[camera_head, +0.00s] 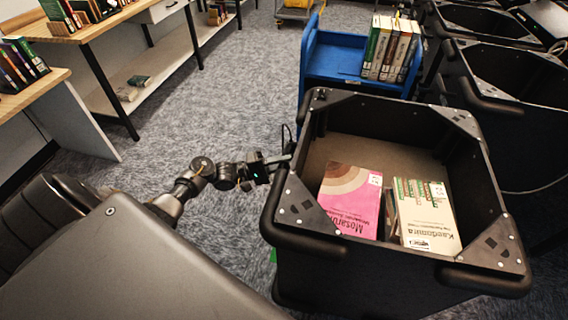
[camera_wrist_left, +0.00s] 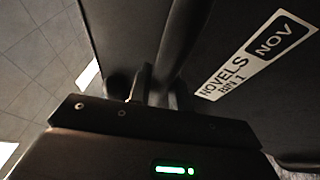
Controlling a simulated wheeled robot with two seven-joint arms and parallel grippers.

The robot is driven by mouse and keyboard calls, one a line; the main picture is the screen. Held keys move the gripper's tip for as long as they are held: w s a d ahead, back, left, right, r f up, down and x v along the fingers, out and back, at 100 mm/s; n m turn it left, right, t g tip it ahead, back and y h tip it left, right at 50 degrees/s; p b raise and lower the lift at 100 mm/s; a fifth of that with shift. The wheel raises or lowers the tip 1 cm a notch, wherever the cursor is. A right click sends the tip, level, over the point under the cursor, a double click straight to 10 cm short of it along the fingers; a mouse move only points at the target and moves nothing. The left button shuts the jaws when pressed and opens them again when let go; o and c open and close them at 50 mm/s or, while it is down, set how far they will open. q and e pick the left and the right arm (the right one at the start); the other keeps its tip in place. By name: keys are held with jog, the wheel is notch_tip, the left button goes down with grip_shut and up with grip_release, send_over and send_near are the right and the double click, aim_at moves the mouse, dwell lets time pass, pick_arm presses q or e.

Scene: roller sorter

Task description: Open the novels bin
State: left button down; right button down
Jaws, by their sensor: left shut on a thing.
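The novels bin (camera_head: 360,278) is a black, open-topped bin on the right in the head view. Its white label (camera_wrist_left: 258,56), reading "NOVELS BIN 1 NOV", shows on the dark bin side in the wrist view. My left gripper (camera_head: 284,159) is at the left rim of the bin in the head view. In the wrist view my left gripper (camera_wrist_left: 160,92) is shut on a dark bar (camera_wrist_left: 186,35) of the bin; the fingertips are partly hidden. My right gripper is not in view.
A pink book (camera_head: 350,198) and a cream book (camera_head: 428,220) lie inside the bin. A blue cart (camera_head: 335,62) with upright books stands behind it. More black bins (camera_head: 520,75) stand at the right. Wooden tables (camera_head: 80,32) stand left, with open carpet (camera_head: 215,100) between.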

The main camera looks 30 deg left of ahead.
pick_arm(q)
jog(key=shift+a+r, duration=0.1)
jog(key=shift+a, duration=0.1)
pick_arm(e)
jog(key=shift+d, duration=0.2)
pick_arm(q)
jog(key=c, duration=1.3)
grip_release()
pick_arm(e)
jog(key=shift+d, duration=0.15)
pick_arm(q)
jog(key=shift+s+a+f, duration=0.2)
jog(key=shift+s, duration=0.05)
jog(key=b+v, duration=0.2)
jog(key=v, duration=0.8)
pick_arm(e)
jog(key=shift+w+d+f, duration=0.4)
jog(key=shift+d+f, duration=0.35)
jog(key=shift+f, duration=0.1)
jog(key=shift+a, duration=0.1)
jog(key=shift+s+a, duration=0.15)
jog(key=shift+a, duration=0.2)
